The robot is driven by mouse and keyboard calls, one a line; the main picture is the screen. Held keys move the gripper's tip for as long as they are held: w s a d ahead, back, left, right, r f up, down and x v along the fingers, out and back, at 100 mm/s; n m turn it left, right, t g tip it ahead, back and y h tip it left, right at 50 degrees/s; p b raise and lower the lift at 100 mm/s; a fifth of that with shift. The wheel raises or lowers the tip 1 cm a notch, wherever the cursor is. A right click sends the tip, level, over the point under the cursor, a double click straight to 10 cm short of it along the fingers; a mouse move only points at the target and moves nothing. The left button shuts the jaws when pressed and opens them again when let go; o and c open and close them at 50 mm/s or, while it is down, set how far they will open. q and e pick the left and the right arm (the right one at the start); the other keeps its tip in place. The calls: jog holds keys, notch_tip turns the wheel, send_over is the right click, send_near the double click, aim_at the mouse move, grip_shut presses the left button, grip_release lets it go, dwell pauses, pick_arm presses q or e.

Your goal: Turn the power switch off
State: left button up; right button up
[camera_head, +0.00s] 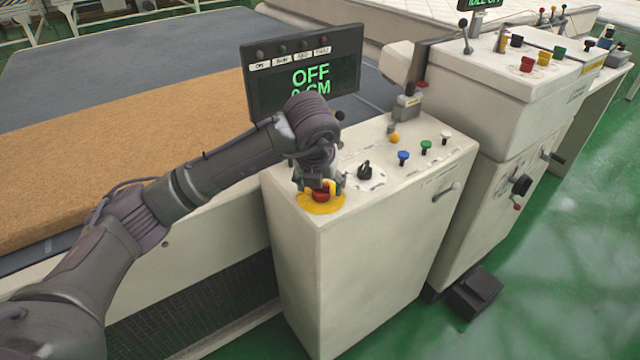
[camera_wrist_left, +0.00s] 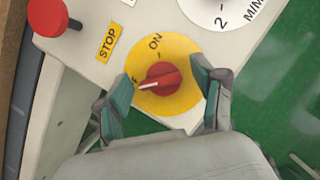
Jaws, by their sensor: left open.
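The power switch is a red rotary knob (camera_wrist_left: 165,72) with a white pointer, on a round yellow plate (camera_wrist_left: 180,107) marked ON. In the left wrist view the pointer aims left at a partly hidden label ending in F. In the head view the knob (camera_head: 320,197) sits at the near left corner of the white control box. My left gripper (camera_head: 320,184) is directly above it, pointing down. Its two fingers (camera_wrist_left: 163,90) are open on either side of the knob, with gaps visible. The display (camera_head: 305,75) reads OFF above a partly covered CM line. My right gripper does not show.
A red stop button (camera_wrist_left: 47,16) stands beside the switch. The control box (camera_head: 365,245) also carries a black knob (camera_head: 365,171) and blue (camera_head: 403,157), green and white buttons. The display stands close behind my left wrist. A larger white machine (camera_head: 500,85) is to the right.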

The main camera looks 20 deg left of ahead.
pick_arm(q)
jog(key=v, duration=1.1)
jog(key=shift+r, duration=0.35)
jog(key=shift+s, duration=0.15)
